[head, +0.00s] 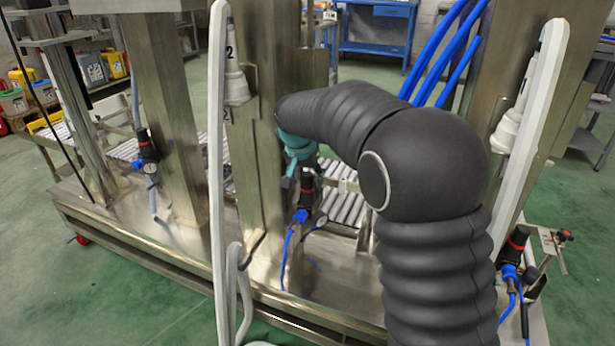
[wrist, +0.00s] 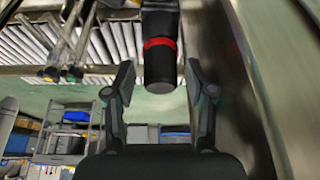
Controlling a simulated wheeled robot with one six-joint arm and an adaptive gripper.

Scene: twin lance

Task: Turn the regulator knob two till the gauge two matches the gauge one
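A black regulator knob (wrist: 159,68) with a red ring hangs between the fingers of my open gripper (wrist: 159,75) in the wrist view, with visible gaps on both sides. In the head view this regulator (head: 306,192) stands by the middle column, with my gripper (head: 300,170) just above it. Its small gauge (head: 320,221) is beside it at lower right; the needle is too small to read. Another regulator (head: 146,145) with a gauge (head: 151,168) is at the left column. A third regulator (head: 514,248) is at the right. No gauge numbers are readable.
Steel columns (head: 168,110) rise from the metal platform (head: 180,238). A roller conveyor (head: 347,207) lies behind. In the wrist view, a metal wall (wrist: 250,90) is close on the right.

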